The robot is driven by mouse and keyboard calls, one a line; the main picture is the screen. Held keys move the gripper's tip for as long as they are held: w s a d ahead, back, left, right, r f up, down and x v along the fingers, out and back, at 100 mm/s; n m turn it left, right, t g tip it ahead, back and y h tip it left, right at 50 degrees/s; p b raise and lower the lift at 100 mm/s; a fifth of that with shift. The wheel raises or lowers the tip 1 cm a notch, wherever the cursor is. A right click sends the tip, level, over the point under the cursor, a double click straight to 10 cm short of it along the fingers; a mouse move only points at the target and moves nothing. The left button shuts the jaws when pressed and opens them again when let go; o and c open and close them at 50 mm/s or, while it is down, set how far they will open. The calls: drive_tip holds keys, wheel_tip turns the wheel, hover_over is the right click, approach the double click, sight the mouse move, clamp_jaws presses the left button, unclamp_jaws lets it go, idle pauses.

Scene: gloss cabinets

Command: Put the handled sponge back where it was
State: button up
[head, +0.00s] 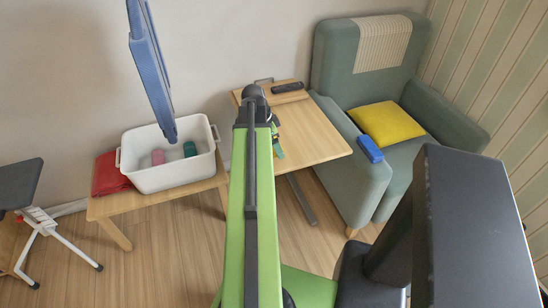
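A small blue block-like object (370,149), possibly the handled sponge, lies on the front of the armchair's left armrest. It is too small for me to make out a handle. My green arm reaches up the middle of the head view, over the small wooden table (318,140). Small black and green parts show just right of the arm, above the table. They may belong to my gripper, but its fingertips are hidden or too small to make out. The blue object is to the right of my arm and apart from it.
A white tub (170,177) with pink and green items stands on a low wooden bench (128,205), beside a red cloth (109,175). A dark object (288,88) lies at the table's back. The green armchair (350,185) holds a yellow cushion (388,123). A blue panel (150,60) hangs upper left.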

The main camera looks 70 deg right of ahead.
wheel_tip(320, 180, down, 4)
drive_tip(key=b, duration=0.4)
drive_tip(key=shift+f, duration=0.15)
drive_tip(key=shift+r, duration=0.2)
drive_tip(key=shift+f, duration=0.1)
drive_tip(key=o, duration=0.9)
drive_tip(key=shift+f, duration=0.1)
drive_tip(key=shift+c, duration=0.2)
drive_tip(key=shift+o, duration=1.3)
drive_tip(key=p+v, duration=1.1)
drive_tip(key=v, duration=0.1)
drive_tip(key=shift+r+p, duration=0.35)
drive_tip(key=shift+p, duration=0.05)
drive_tip(key=shift+f, duration=0.15)
